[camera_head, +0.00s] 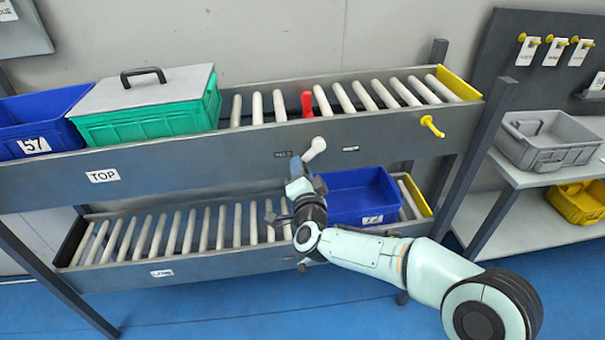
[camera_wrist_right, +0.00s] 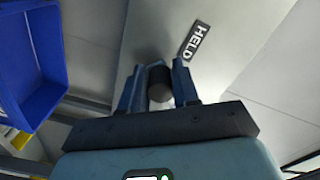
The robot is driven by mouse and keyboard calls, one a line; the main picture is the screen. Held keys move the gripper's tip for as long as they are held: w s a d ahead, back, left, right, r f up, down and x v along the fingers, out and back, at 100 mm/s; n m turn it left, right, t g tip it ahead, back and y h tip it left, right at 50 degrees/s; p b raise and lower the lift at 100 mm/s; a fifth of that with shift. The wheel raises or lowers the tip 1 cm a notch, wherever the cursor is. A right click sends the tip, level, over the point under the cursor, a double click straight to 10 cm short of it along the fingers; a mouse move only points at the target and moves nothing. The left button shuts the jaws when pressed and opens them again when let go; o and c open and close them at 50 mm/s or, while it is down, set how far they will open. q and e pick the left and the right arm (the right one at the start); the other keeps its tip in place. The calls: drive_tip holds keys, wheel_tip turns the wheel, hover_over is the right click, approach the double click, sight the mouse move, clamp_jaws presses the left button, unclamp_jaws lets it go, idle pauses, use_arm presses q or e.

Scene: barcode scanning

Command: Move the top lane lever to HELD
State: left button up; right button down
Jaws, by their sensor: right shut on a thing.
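The top lane (camera_head: 190,150) is a grey roller rack with a TOP label. On its front rail is a short white lever (camera_head: 314,148), slanting down-left to my right gripper (camera_head: 301,172). A HELD label (camera_head: 283,154) sits left of the lever; it also shows in the right wrist view (camera_wrist_right: 195,40), beside the fingers. In that view my right gripper (camera_wrist_right: 157,82) is shut on the lever's dark, round end (camera_wrist_right: 160,88). The lever's exact setting is hard to tell. A red stop (camera_head: 307,104) stands up among the top rollers. My left gripper is not in view.
A lidded green crate (camera_head: 150,125) and a blue bin (camera_head: 35,115) stand on the top lane's left. A blue bin (camera_head: 360,190) sits on the lower lane, close right of my gripper. A yellow handle (camera_head: 432,126) juts from the top rail's right end.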

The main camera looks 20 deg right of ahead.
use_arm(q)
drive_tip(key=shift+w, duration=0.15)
use_arm(e)
drive_tip(key=shift+d+r, duration=0.1)
drive_tip(key=shift+d, duration=0.1)
drive_tip(key=c, duration=0.9)
unclamp_jaws()
drive_tip(key=shift+a, duration=0.1)
drive_tip(key=shift+s, duration=0.1)
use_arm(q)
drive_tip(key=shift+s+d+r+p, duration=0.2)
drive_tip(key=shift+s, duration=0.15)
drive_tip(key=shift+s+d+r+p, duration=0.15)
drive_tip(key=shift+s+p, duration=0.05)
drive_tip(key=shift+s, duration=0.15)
use_arm(e)
drive_tip(key=v, duration=1.3)
drive_tip(key=shift+s, duration=0.15)
